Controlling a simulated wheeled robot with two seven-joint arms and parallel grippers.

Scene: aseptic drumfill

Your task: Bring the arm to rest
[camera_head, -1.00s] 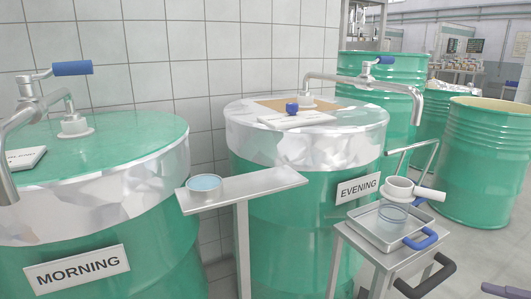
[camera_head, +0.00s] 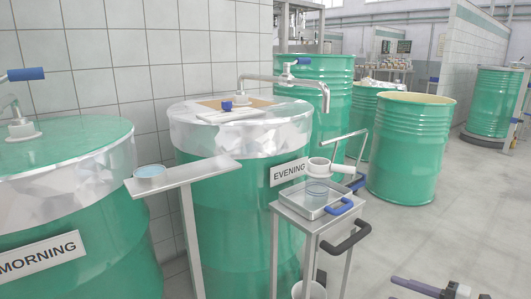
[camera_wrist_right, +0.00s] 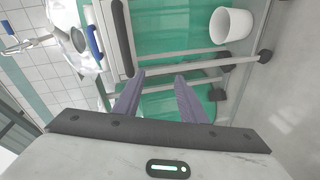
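My right gripper (camera_wrist_right: 160,82) shows in the right wrist view with its two fingers apart and nothing between them. In the head view the same gripper (camera_head: 438,290) sits at the bottom right, over the floor, to the right of the small cart and apart from it. My left gripper is in neither current view. Most of my right arm is out of frame.
The cart (camera_head: 286,208) has a tray, a blue handle and a dark push handle (camera_head: 348,238) on my side. A white bucket (camera_wrist_right: 231,24) stands low by it. The EVENING drum (camera_head: 240,165) and MORNING drum (camera_head: 75,190) stand left. Open floor (camera_head: 430,235) lies right.

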